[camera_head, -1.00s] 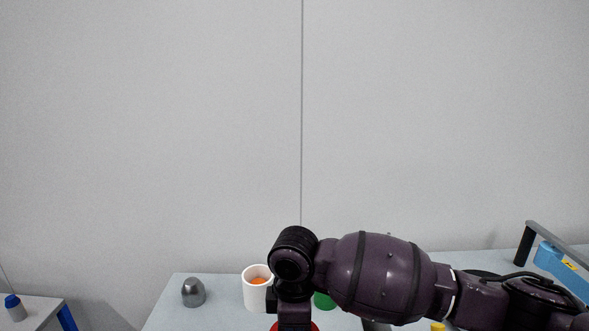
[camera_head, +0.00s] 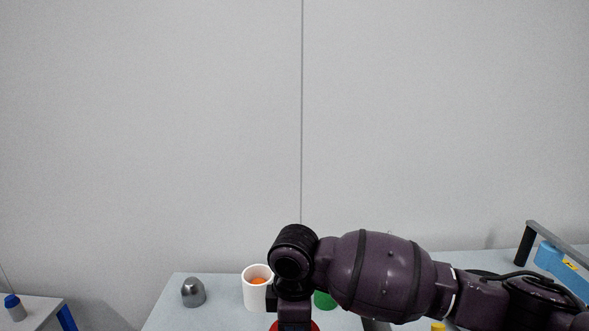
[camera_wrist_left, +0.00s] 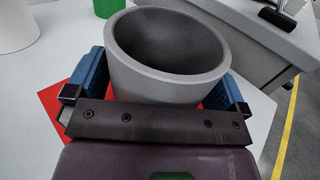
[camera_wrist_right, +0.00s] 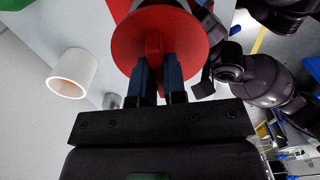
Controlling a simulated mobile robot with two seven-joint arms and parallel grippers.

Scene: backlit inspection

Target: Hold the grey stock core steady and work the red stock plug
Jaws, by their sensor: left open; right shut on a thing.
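The grey stock core (camera_wrist_left: 168,88) is a hollow, open-topped cup standing over a red patch in the left wrist view. My left gripper (camera_wrist_left: 158,92) is open, with one blue finger on each side of the core; whether they touch it is unclear. The red stock plug (camera_wrist_right: 188,45) is a round disc with an upright grip in the right wrist view. My right gripper (camera_wrist_right: 157,82) is shut on that grip. A red edge of the plug shows low in the head view (camera_head: 315,327), mostly hidden by my right arm. The core is not visible in the head view.
A white cup (camera_head: 257,289) with something orange inside and a dark grey domed piece (camera_head: 193,292) stand on the table's left part. A green object (camera_head: 324,300) is partly behind my right arm. A blue object with a grey handle (camera_head: 563,268) is at the far right.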

